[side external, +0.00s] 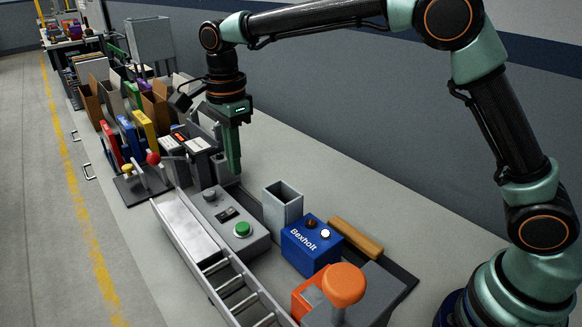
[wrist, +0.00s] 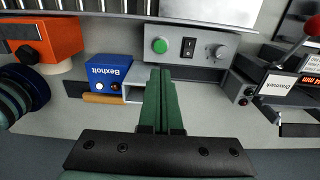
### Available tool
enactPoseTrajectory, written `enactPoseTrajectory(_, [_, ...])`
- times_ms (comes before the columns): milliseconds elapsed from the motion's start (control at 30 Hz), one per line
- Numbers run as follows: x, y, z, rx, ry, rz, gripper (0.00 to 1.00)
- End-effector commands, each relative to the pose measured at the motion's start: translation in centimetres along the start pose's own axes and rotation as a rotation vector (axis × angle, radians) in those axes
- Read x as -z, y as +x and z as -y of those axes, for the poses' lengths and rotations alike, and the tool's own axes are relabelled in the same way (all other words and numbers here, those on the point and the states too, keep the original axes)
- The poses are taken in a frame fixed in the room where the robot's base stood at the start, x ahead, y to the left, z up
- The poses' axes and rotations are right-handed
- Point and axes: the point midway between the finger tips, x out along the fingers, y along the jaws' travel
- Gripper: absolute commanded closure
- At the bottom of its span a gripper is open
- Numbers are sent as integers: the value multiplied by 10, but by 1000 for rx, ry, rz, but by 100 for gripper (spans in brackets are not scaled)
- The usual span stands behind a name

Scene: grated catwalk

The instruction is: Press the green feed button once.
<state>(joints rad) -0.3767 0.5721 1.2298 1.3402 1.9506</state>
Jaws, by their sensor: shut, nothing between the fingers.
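The green feed button (side external: 242,229) sits on a grey control box (side external: 222,214), with a dark rocker switch and a grey knob beside it. In the wrist view the green button (wrist: 160,46) shows just beyond my fingertips, left of the black switch (wrist: 188,47) and the knob (wrist: 217,52). My gripper (side external: 234,170) points down, shut and empty, above and behind the box. Its green fingers (wrist: 161,72) lie together in the wrist view. The tips look apart from the button.
A blue Bexholt box (side external: 312,245), an open grey bin (side external: 283,206) and an orange-topped device (side external: 343,286) stand near the box. A metal rail (side external: 190,225) runs along its front. A red-knobbed lever (side external: 153,158) and several folders stand farther back.

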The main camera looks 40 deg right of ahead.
Motion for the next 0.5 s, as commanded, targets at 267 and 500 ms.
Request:
enactPoseTrajectory(267, [0,2,0,-1,-2,0,100])
enactPoseTrajectory(500, [1,31,-1,-5,-3,-2,100])
